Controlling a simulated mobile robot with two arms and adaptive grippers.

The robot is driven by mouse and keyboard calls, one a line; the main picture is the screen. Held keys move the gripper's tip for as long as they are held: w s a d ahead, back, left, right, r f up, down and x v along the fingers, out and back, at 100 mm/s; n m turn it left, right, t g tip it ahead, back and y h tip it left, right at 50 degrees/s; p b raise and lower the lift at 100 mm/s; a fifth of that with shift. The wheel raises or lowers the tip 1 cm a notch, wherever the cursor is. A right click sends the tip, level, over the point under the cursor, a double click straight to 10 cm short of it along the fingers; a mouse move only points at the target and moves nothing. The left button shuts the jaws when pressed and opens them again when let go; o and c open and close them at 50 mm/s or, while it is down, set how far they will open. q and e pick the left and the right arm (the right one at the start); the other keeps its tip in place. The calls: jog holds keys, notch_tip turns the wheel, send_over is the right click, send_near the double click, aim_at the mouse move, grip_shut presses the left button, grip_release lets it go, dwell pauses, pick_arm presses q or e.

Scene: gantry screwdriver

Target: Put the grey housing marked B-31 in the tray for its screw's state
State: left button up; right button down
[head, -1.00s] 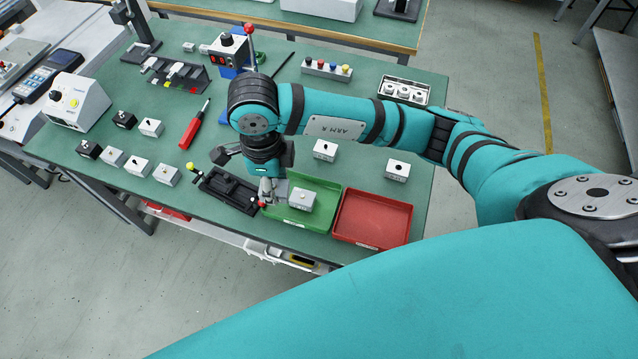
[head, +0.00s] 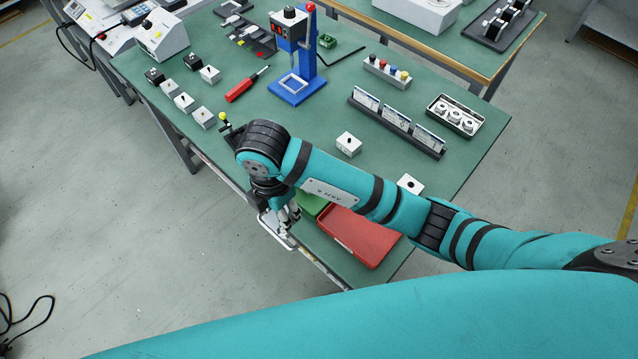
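My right arm reaches in from the right. Its gripper (head: 287,217) hangs by the front edge of the table, beside the green tray (head: 311,204); its fingers are small and partly hidden, so I cannot tell if they are open. Most of the green tray is behind my arm, and no housing shows in it. The red tray (head: 360,236) beside it looks empty where visible. Grey housings stand at the left (head: 184,101), and two lighter ones stand near the middle (head: 348,144) and right (head: 411,185). No B-31 mark is readable. My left gripper is out of view.
A blue press (head: 297,88) stands at the back, with a red screwdriver (head: 246,84) left of it. A black card rack (head: 397,122), a button box (head: 386,72) and a tray of round parts (head: 455,116) stand at the right. Green table is clear between them.

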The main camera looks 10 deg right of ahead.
jog(key=w+d+p, duration=0.1)
jog(key=w+d, duration=0.1)
jog(key=d, duration=0.2)
jog(key=w+d+f+p, duration=0.1)
jog(key=w+d, duration=0.1)
jog(key=d, duration=0.3)
jog(key=w+d+p, duration=0.1)
jog(key=w+d, duration=0.2)
jog(key=d, duration=0.1)
jog(key=shift+w+d+f, duration=0.1)
jog(key=shift+d+f, duration=0.05)
jog(key=shift+w+d+f, duration=0.1)
jog(key=shift+d+f, duration=0.05)
jog(key=f, duration=0.3)
jog(key=shift+s+p, duration=0.2)
jog(key=shift+p, duration=0.15)
jog(key=shift+s+f, duration=0.2)
jog(key=shift+f, duration=0.1)
jog(key=c, duration=1.1)
grip_release()
jog(key=shift+o, duration=1.4)
jog(key=shift+w+f, duration=0.2)
jog(key=shift+r, duration=0.2)
